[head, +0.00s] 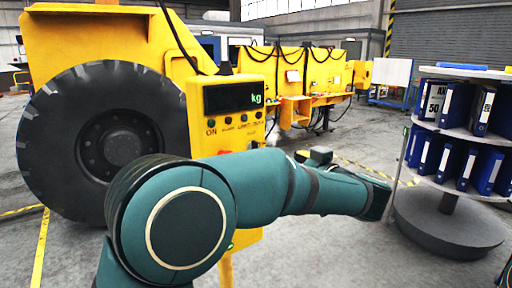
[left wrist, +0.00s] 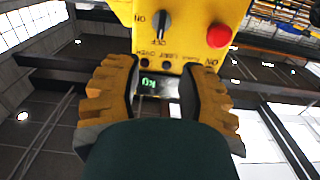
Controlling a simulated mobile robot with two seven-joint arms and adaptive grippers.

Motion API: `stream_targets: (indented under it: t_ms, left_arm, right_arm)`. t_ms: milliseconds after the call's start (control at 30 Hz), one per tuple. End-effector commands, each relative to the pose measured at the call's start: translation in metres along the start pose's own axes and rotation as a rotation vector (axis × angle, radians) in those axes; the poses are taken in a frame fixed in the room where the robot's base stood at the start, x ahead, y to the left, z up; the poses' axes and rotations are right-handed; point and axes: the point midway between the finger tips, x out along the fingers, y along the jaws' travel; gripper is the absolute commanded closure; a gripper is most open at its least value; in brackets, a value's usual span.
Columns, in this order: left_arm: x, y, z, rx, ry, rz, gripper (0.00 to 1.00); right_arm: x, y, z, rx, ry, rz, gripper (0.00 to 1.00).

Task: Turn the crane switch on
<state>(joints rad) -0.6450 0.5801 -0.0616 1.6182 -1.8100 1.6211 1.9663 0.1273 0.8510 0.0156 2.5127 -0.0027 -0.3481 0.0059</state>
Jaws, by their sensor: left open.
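The crane switch (left wrist: 163,25) is a dark rotary knob on a yellow control box, seen in the left wrist view. Its handle lies roughly upright in the picture, in line with the OFF label below it; the ON label is to its left. A red button (left wrist: 219,36) sits to its right. My left gripper (left wrist: 160,75) is open and empty, its ridged tan fingers apart, with the knob beyond the fingertips. In the head view the yellow control box (head: 232,83) with a kg display stands behind my left arm, which hides its lower part, and I cannot make out the knob.
A large black tyre (head: 95,140) on a yellow machine stands left of the box. A round shelf (head: 444,218) with blue binders stands at the right. Yellow equipment (head: 292,75) is behind. Grey floor shows between the box and the shelf.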

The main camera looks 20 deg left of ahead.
Motion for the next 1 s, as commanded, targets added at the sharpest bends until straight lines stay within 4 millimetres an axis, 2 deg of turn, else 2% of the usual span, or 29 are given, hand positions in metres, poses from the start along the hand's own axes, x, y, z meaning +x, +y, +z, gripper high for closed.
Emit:
stream_targets:
  t_ms: [67,167,700,833,1000]
  left_arm:
    - [0.003,-0.001,-0.007,-0.022,0.019,-0.007,0.6]
    - [0.013,-0.002,-0.007,-0.025,0.02,-0.01,0.6]
    - [0.112,-0.002,-0.008,-0.019,0.017,-0.008,0.6]
    - [0.127,-0.002,-0.008,-0.02,0.016,-0.007,0.6]
    - [0.136,-0.002,-0.008,-0.019,0.017,-0.006,0.6]
  right_arm:
    - [-0.001,0.0,0.0,0.0,-0.001,0.0,0.53]
    - [-0.001,0.0,0.0,0.0,-0.001,0.0,0.53]
    - [-0.009,-0.003,-0.002,0.002,0.005,0.001,0.53]
    - [-0.01,-0.004,-0.003,0.002,0.006,0.001,0.53]
    - [-0.011,-0.004,-0.003,0.003,0.007,0.001,0.53]
